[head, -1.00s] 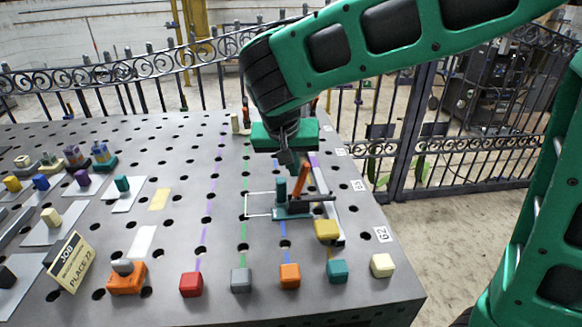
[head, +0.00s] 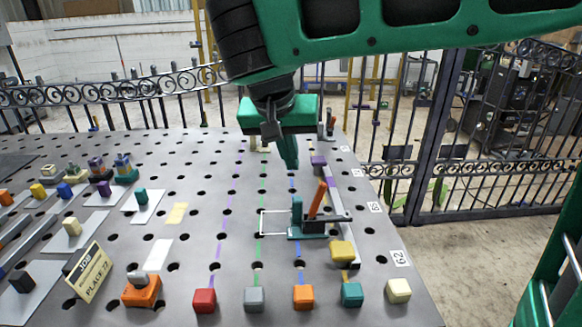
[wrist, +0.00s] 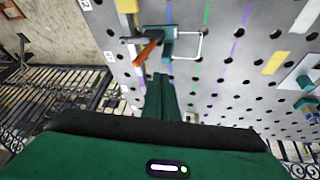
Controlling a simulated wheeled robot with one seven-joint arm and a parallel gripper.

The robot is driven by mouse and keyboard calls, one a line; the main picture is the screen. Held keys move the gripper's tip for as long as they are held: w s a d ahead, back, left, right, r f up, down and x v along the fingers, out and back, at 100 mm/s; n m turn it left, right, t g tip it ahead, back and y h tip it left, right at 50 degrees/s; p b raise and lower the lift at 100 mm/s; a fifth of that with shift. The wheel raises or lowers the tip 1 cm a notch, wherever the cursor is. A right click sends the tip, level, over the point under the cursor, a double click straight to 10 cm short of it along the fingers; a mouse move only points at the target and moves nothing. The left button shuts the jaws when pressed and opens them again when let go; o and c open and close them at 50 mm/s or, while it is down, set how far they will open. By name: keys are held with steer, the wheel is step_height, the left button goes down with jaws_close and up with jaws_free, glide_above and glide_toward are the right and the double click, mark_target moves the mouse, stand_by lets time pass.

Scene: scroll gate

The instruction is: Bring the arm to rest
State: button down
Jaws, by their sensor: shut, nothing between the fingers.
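My arm reaches in from the upper right of the head view. My gripper (head: 289,152) hangs above the far part of the perforated grey table (head: 190,235), with its fingers together and nothing held. In the wrist view my gripper's fingers (wrist: 160,92) also show as one closed green piece. A teal fixture (head: 307,231) with an orange lever (head: 317,199) stands on the table, nearer the camera than the gripper and apart from it. The fixture also shows in the wrist view (wrist: 170,32), beyond the fingertips.
A yellow block (head: 343,250) sits beside the fixture. A row of coloured blocks, including a red one (head: 204,300), lines the near edge. An iron fence (head: 100,100) runs behind the table; open floor (head: 480,260) lies right.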

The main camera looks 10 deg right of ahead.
stand_by(0.3)
steer(key=s+d+f+m+g, duration=0.1)
steer(key=s+d+f, duration=0.15)
steer(key=d, duration=0.65)
steer(key=s+d+f+g, duration=0.1)
steer(key=s+d+f, duration=0.15)
steer(key=d, duration=0.65)
steer(key=s+d+f+m+g, duration=0.1)
steer(key=s+d, duration=0.2)
steer(key=d, duration=0.5)
steer(key=s+d+f+y, duration=0.1)
steer(key=s+d+f, duration=0.1)
steer(key=s, duration=0.3)
steer(key=s+d+f+g+y, duration=0.1)
steer(key=s+d+f, duration=0.1)
steer(key=s, duration=0.4)
steer(key=s+d+f+m, duration=0.1)
steer(key=s+d+f, duration=0.1)
steer(key=s+f, duration=0.2)
steer(key=shift+s+d+f+g+y, duration=0.3)
steer(key=shift+s+y, duration=0.1)
steer(key=shift+s, duration=0.6)
